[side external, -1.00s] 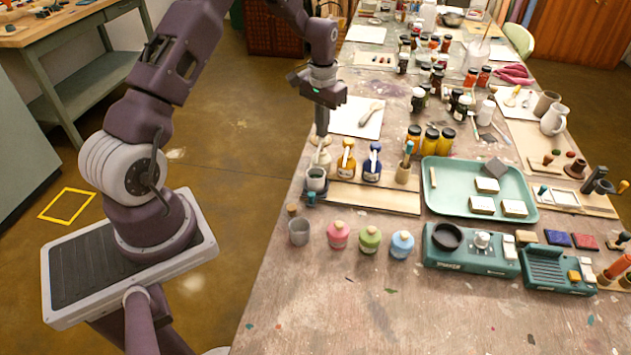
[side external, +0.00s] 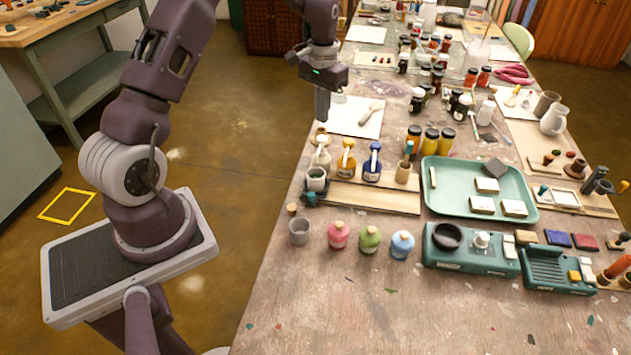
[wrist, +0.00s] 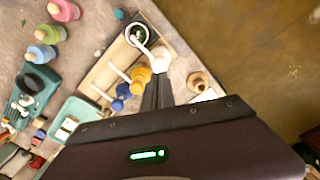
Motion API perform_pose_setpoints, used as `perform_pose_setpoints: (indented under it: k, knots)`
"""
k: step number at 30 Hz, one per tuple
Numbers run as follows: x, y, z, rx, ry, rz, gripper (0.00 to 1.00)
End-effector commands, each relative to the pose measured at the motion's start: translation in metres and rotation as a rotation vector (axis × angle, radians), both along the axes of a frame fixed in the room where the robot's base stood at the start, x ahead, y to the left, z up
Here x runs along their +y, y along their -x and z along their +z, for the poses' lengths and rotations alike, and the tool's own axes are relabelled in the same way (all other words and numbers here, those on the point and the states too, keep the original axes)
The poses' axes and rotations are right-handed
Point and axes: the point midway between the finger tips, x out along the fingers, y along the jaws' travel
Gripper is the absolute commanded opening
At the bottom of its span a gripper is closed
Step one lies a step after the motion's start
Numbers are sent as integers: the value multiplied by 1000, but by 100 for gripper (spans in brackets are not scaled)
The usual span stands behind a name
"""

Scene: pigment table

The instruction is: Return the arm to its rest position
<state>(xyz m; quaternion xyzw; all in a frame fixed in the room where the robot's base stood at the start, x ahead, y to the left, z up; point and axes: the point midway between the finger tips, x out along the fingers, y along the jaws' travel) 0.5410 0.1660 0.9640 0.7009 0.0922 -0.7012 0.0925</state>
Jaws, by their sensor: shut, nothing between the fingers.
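My gripper (side external: 322,105) is shut and empty. It hangs pointing down at the table's left edge, in front of a white sheet and above the row of bottles in the side view. In the wrist view the shut fingers (wrist: 157,92) show at the centre, beside a yellow bottle (wrist: 141,76). My arm reaches up from its base at the left and over to the table edge. The wooden table (side external: 330,290) carries the bottles and tools.
A green tray (side external: 445,205) lies to the right.

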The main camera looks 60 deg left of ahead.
Motion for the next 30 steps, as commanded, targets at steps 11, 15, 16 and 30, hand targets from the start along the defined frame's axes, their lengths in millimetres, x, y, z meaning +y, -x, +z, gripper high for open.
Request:
perform_pose_setpoints:
  k: [11, 15, 16, 30]
  knots:
    - [0, 0, 26, -1, 0, 0, 0]
    - [0, 0, 27, -2, -1, -1, 0]
    - [-2, 0, 29, -5, -2, -2, 0]
    - [-180, 184, 213, -345, -78, -189, 0]
